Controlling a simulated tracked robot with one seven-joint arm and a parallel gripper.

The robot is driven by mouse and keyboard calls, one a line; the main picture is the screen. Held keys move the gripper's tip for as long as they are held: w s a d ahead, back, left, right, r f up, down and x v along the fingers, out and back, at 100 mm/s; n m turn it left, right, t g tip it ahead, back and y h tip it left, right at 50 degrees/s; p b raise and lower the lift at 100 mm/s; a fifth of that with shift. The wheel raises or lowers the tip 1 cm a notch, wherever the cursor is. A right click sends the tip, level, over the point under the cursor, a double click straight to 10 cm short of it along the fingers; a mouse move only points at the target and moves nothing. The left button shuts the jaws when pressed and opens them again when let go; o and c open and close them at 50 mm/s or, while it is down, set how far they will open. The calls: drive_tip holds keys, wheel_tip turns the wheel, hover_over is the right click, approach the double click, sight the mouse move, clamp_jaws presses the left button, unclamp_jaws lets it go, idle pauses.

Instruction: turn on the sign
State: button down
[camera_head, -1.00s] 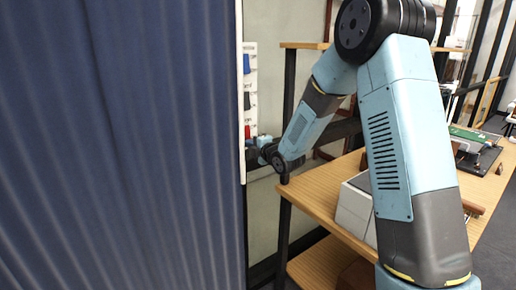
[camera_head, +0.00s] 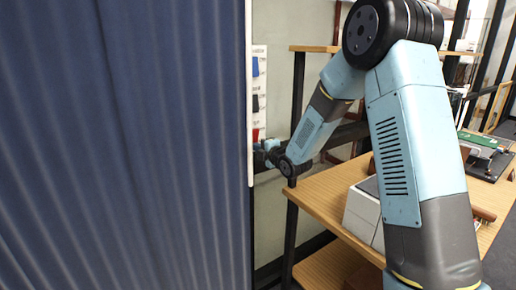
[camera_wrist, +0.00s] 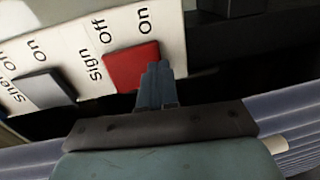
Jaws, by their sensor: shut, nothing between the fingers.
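The sign switch (camera_wrist: 128,68) is a red rocker on a white panel, labelled "Sign" with "Off" and "On", in the wrist view. My gripper (camera_wrist: 158,72) is shut and empty, with its fingertips over the right edge of the red rocker, by the "On" label; I cannot tell whether they touch it. In the head view the white switch panel (camera_head: 260,85) is on the wall, partly hidden by the blue curtain's edge. My gripper (camera_head: 262,146) shows there only in part, at the panel's lower end.
A grey switch (camera_wrist: 42,88) labelled "On" sits beside the red one. A blue pleated curtain (camera_head: 120,150) fills the left. A wooden shelf (camera_head: 325,200) with a white box (camera_head: 362,212) stands at right, below my arm.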

drive_tip(key=s+d+f, duration=0.1)
drive_tip(key=s+d, duration=0.6)
drive_tip(key=s, duration=0.3)
drive_tip(key=shift+s+d+f, duration=0.15)
drive_tip(key=shift+s+f, duration=0.15)
drive_tip(key=shift+s, duration=0.1)
drive_tip(key=s+d+r+m+g+h, duration=0.3)
drive_tip(key=s+d+r+m+h, duration=0.5)
drive_tip(key=s+d+r+m, duration=0.4)
drive_tip(key=s+d+r+m+g, duration=0.1)
drive_tip(key=s+d+m+g, duration=0.1)
drive_tip(key=s+m, duration=0.4)
drive_tip(key=s+d+r+m+g+h, duration=0.1)
drive_tip(key=s+m, duration=0.5)
drive_tip(key=s, duration=1.1)
drive_tip(key=shift+d+r+m+g, duration=0.4)
drive_tip(key=shift+d+r+g, duration=0.05)
drive_tip(key=shift+d+g, duration=0.7)
